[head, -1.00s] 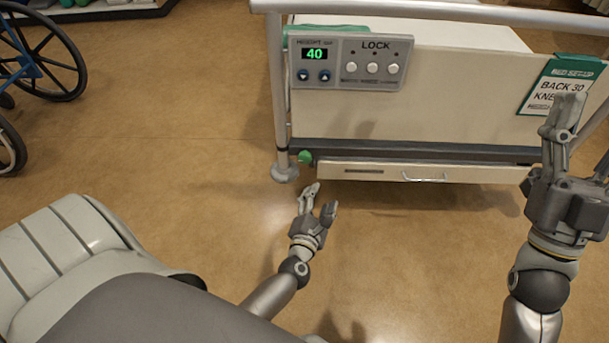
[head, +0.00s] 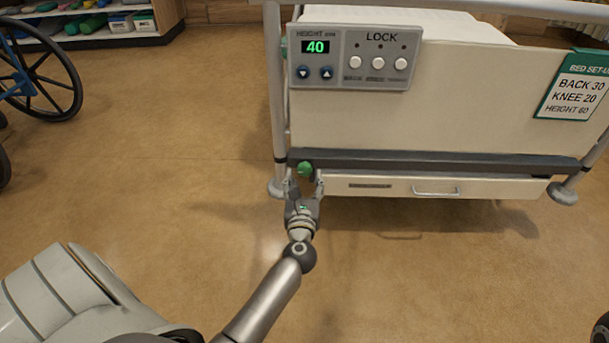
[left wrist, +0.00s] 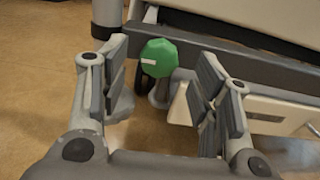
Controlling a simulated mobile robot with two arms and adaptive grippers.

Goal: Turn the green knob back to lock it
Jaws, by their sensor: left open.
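The green knob (head: 305,168) sits low at the left end of the bed's foot end, beside the drawer. In the left wrist view the knob (left wrist: 159,57) is an angular green disc with a short white mark on its left half. My left gripper (head: 304,182) is open, just in front of the knob, with one finger to each side. In the left wrist view the fingers (left wrist: 160,95) are apart, the knob shows beyond the gap between them, and nothing is held. Whether a finger touches the knob I cannot tell. My right gripper is out of view.
The bed's control panel (head: 352,58) reads 40 and has LOCK buttons. A closed drawer (head: 436,187) lies right of the knob. A bed-setup card (head: 574,85) hangs at right. A wheelchair (head: 38,75) stands at left. The floor (head: 170,170) between is clear.

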